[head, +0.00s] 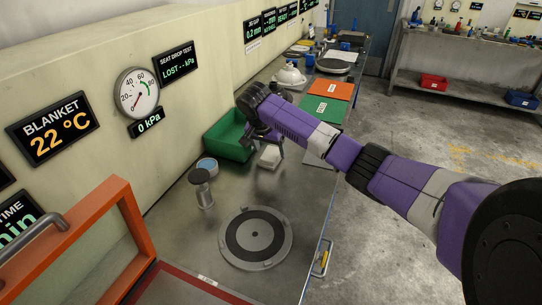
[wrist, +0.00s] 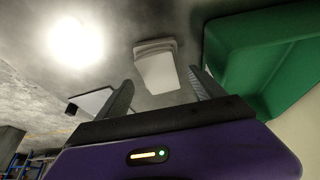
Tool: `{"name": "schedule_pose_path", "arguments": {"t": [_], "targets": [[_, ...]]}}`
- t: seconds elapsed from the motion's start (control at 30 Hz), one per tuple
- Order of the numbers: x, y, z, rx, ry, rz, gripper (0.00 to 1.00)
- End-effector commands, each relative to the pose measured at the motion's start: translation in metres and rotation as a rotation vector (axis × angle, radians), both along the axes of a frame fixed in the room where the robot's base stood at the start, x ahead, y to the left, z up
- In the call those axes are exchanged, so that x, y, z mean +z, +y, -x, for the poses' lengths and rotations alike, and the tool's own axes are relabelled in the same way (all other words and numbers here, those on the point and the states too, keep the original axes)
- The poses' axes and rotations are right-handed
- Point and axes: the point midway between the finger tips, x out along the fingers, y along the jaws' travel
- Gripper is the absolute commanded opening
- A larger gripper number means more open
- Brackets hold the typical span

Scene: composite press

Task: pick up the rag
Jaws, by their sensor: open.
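The rag (head: 270,157) is a small white folded cloth lying on the grey metal bench, just right of the green bin. It also shows in the wrist view as a folded white stack (wrist: 155,66), lying beyond my fingertips and between them. My gripper (head: 266,143) is above and close to the rag in the head view and partly covers it. In the wrist view my gripper (wrist: 162,88) has its two dark fingers spread apart with nothing between them but the view of the rag.
A green bin (head: 229,137) stands close beside the rag, against the wall; its side is near one finger in the wrist view (wrist: 262,50). A metal cylinder tool (head: 202,190), a round disc plate (head: 255,238) and an orange frame (head: 130,222) are nearer me. Orange and green boards lie farther back.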

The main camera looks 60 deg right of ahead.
Motion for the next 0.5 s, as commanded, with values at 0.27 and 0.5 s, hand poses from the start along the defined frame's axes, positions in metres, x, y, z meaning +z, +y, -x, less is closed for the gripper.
{"name": "schedule_pose_path", "arguments": {"t": [0.27, 0.5], "targets": [[-0.02, -0.009, -0.001, 0.0, -0.001, 0.002, 0.78], [-0.02, -0.008, -0.001, 0.002, -0.002, 0.001, 0.64]]}}
